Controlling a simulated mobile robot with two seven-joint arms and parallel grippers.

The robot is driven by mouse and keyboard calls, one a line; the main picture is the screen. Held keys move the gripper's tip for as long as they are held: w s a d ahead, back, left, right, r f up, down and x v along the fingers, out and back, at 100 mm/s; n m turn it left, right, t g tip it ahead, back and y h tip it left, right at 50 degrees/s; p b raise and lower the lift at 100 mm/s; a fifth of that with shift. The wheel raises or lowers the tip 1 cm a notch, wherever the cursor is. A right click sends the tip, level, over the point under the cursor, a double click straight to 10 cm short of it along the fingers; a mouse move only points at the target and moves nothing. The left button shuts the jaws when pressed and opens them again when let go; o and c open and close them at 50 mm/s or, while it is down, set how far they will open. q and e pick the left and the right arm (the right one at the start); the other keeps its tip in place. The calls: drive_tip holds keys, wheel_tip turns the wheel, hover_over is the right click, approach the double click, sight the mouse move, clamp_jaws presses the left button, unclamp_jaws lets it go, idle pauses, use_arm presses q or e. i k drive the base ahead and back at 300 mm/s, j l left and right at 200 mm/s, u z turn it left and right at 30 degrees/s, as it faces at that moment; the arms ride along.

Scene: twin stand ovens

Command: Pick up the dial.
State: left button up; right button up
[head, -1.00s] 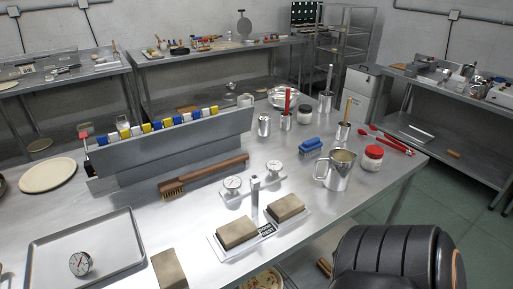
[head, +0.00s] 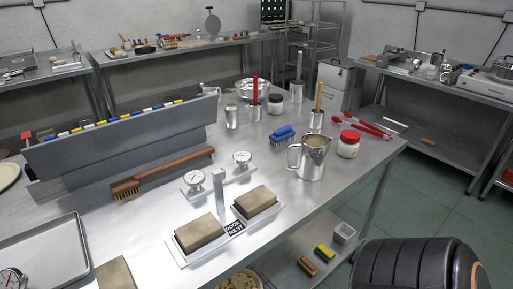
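Several round white dials with dark markings are in the head view; I cannot tell which one the task means. One dial (head: 12,280) lies in the grey metal tray (head: 62,232) at the bottom left, partly cut off by the picture's edge. Two more dials, a left one (head: 194,178) and a right one (head: 242,157), stand on a small metal plate in the middle of the table. All are uncovered and nothing holds them. Neither of my grippers is in view.
Two brown blocks on a base (head: 200,233), a wooden brush (head: 165,172) and a tall grey panel (head: 125,145) surround the standing dials. A metal pitcher (head: 314,160) and red-lidded jar (head: 348,144) are to the right. Part of my black arm fills the bottom right.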

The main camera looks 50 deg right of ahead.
sight(196, 177)
drive_tip(key=l+z, duration=0.45)
drive_tip(key=i+l+z, duration=0.15)
drive_tip(key=z, duration=0.3)
